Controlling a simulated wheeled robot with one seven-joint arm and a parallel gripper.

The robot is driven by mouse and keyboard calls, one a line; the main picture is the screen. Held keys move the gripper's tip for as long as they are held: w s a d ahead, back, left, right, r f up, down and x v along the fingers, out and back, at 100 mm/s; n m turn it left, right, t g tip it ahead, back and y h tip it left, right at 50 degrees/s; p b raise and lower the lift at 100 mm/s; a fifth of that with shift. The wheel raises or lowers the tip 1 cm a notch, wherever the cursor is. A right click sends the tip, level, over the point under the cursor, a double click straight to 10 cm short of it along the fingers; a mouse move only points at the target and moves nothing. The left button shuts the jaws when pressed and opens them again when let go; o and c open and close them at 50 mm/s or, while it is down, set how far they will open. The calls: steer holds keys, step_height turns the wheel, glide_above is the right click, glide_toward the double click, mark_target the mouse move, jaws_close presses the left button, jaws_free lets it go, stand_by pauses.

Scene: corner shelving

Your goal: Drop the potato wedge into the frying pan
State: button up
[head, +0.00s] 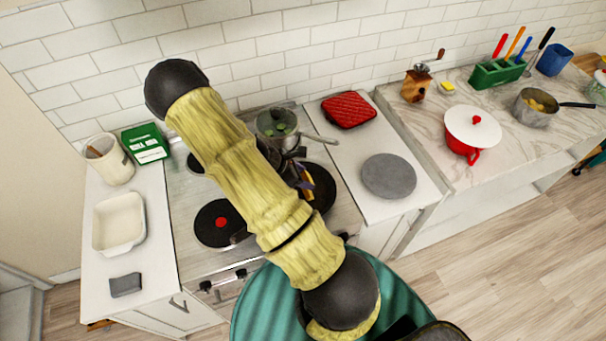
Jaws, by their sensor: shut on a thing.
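My gripper (301,174) is mostly hidden behind my yellow arm, over the right part of the stove. It is shut on a small orange-yellow piece (307,182), which looks like the potato wedge; its shape is hard to make out. A dark round surface (324,192) lies below it, partly hidden by my arm. It looks like the frying pan, but I cannot tell it clearly from a burner. I cannot tell the exact height of the wedge above it.
A pot (277,124) with green contents stands behind my gripper, its handle pointing right. A red pad (349,110) and a grey round plate (389,176) are on the right counter. A white baking dish (119,224) is far left.

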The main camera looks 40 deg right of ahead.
step_height(320, 180, down, 2)
steer(key=shift+w+b, duration=0.1)
steer(key=shift+b, duration=0.35)
steer(key=o, duration=1)
steer(key=shift+o, duration=0.2)
steer(key=shift+r, duration=0.1)
steer(key=b+v, duration=0.3)
steer(key=v, duration=1.4)
steer(key=shift+a+r, duration=0.1)
